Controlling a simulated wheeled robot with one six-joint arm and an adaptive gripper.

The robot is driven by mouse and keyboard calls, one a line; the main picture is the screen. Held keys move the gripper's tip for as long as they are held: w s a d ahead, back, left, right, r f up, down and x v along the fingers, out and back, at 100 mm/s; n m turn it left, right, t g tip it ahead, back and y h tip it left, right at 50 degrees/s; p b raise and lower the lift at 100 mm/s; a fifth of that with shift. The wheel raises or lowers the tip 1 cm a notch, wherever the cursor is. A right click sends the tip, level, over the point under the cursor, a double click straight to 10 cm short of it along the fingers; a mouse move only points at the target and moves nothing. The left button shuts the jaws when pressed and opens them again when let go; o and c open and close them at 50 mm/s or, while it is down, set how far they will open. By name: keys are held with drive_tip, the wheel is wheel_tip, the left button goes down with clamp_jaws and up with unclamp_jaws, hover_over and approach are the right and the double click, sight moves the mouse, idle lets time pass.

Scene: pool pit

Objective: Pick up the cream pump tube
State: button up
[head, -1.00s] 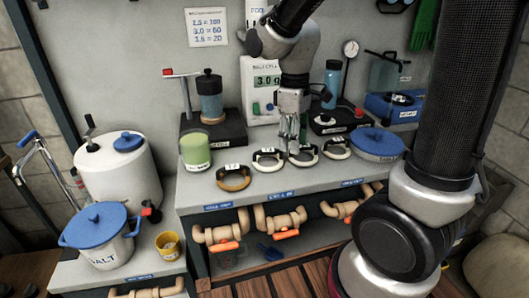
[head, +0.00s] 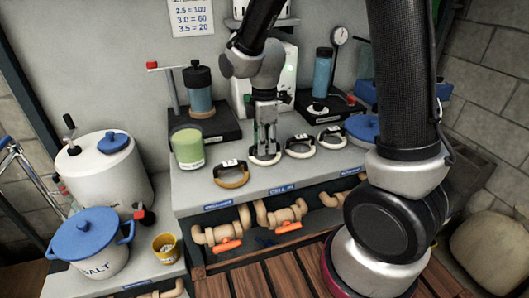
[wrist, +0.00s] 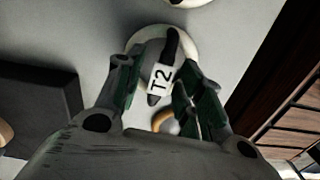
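Several ring-shaped tubes with black grips and white tags lie in a row on the grey counter. A pale cream tube (head: 264,158), second from the left, is directly under my gripper (head: 264,148). In the wrist view this tube (wrist: 148,36) bears a "T2" tag on its dark grip. My gripper also shows in the wrist view (wrist: 160,92), its fingers apart on either side of the tag. I cannot tell whether they touch the grip. To the left lies a tan-brown tube (head: 232,177). To the right lie two more pale tubes, one nearer (head: 300,150) and one farther (head: 331,139).
A green cup (head: 187,148) stands left of the tubes, with a black pump stand (head: 203,128) behind it. A blue bottle (head: 322,75) stands at the back. A blue-lidded pot (head: 362,128) is right of the row. Pipes with orange handles (head: 230,245) run below the counter edge.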

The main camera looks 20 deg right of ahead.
drive_tip(key=shift+f, duration=0.65)
clamp_jaws()
drive_tip(key=shift+r, duration=0.1)
